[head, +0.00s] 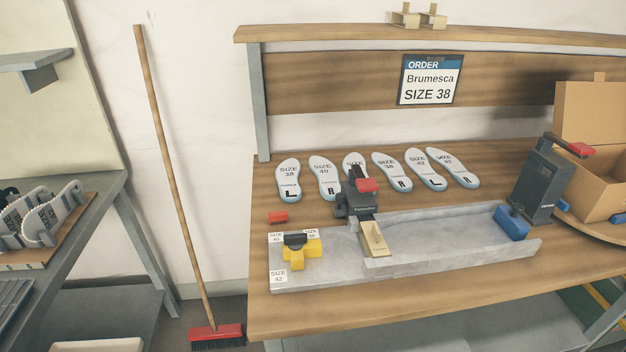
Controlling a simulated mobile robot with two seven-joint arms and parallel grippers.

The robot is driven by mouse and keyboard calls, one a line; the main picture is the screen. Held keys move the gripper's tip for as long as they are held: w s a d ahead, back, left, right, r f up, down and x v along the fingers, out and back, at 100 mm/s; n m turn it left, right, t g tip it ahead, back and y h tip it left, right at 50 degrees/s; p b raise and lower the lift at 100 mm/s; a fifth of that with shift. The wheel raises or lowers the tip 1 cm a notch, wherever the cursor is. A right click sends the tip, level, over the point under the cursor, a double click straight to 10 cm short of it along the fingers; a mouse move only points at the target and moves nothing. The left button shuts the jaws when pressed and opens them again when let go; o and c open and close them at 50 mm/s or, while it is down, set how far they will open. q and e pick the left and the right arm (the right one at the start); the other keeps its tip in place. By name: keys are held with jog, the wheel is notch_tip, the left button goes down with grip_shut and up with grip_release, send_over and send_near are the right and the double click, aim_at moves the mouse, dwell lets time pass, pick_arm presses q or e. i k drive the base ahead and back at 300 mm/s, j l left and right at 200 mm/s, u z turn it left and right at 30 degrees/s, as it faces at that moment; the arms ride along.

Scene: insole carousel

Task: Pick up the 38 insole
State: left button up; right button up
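Several pale insoles with printed sizes lie in a row on the wooden bench. The leftmost insole (288,181) reads SIZE 38 with an L. The fourth insole (391,172) seems to read SIZE 38 with an R. Between them lie an insole (325,179) that reads SIZE 40 and one (353,161) partly hidden behind a dark grey device. Two insoles on the right, the fifth (426,170) and sixth (453,168), read SIZE 42. The order sign (430,81) reads Brumesca SIZE 38. Neither of my grippers is in view.
A dark clamp-like device (355,203) with a red part stands before the third insole. A grey fixture (440,238) with a yellow knob (297,252) lies along the bench front. A dark lever device (540,182) and cardboard box (597,160) stand right. A broom (175,180) leans left.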

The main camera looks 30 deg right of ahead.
aim_at(287, 174)
jog(key=i+j+z, duration=0.25)
jog(key=z, duration=0.15)
jog(key=i+j+z, duration=0.2)
jog(key=j+z, duration=0.25)
jog(key=i+j+z, duration=0.15)
jog(key=j+z, duration=0.25)
jog(key=i+j+z, duration=0.1)
jog(key=j+z, duration=0.3)
